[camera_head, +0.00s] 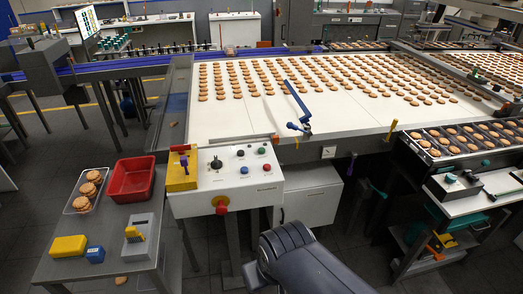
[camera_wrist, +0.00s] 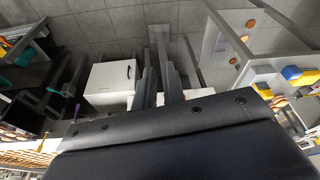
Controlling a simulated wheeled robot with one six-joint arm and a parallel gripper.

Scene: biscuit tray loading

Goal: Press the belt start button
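The white control panel (camera_head: 240,178) stands at the front edge of the belt table. Which one is the belt start button cannot be read from labels. My arm is in front of and below the panel in the head view, with its fingers hidden there. In the wrist view my gripper (camera_wrist: 160,78) has two dark fingers apart, with nothing between them.
A belt table (camera_head: 225,118) with rows of biscuits lies behind the panel. A side table (camera_head: 65,268) at left holds a red bin (camera_head: 131,180), a clear tray of biscuits and yellow and blue blocks. A white cabinet (camera_head: 310,203) stands below.

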